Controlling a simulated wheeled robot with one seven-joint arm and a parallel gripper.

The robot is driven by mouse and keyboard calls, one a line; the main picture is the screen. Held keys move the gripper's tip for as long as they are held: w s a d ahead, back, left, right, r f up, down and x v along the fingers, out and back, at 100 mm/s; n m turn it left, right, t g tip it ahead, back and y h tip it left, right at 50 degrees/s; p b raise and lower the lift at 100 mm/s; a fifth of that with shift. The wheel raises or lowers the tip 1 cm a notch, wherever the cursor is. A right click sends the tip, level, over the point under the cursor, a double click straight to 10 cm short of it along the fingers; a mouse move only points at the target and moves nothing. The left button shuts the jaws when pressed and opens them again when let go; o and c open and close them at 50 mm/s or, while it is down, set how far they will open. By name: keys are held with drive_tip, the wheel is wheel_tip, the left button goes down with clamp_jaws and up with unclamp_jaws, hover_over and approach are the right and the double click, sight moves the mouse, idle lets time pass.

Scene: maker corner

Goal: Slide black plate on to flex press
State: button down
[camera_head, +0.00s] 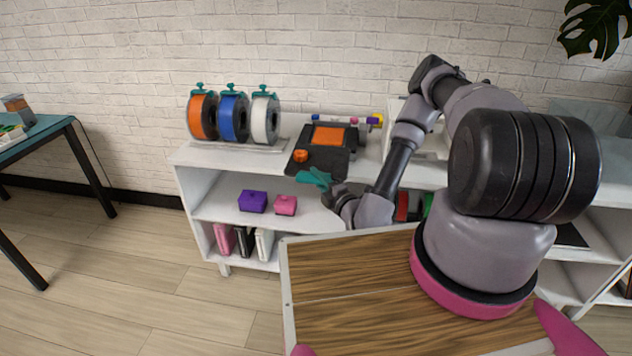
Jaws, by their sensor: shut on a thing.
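A flat black plate (326,163) lies at the front of the white shelf unit's top. Behind and against it is a dark press-like device, which I take to be the flex press (312,134), with an orange rectangular pad. An orange round piece (300,156) sits at the left of the black surface. My arm comes in from the right. The exact border between plate and press is too small to tell.
Three filament spools, orange (202,116), blue (234,117) and white (265,118), stand left of the press. Purple (252,201) and pink (286,205) boxes sit on the shelf (221,206) below. Pens (340,119) lie behind the press. A teal table (42,132) stands far left.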

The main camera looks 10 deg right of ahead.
drive_tip(key=shift+w+d, duration=1.15)
drive_tip(key=shift+w, duration=2.5)
drive_tip(key=shift+w+d, duration=1.2)
drive_tip(key=shift+w, duration=2.4)
drive_tip(key=shift+w+d, duration=1.15)
drive_tip(key=shift+w, duration=2.5)
drive_tip(key=shift+w+d+f, duration=0.1)
drive_tip(key=shift+w, duration=0.05)
drive_tip(key=shift+f, duration=1.15)
unclamp_jaws()
drive_tip(key=shift+f, duration=0.6)
drive_tip(key=shift+s+a+f, duration=0.1)
drive_tip(key=shift+s+a, duration=0.15)
drive_tip(key=shift+s, duration=0.5)
drive_tip(key=shift+s+a+r, duration=0.1)
drive_tip(key=shift+s+a, duration=0.15)
drive_tip(key=shift+s, duration=0.45)
drive_tip(key=shift+s+a+f, duration=0.1)
drive_tip(key=shift+s+a, duration=0.15)
drive_tip(key=shift+s, duration=0.5)
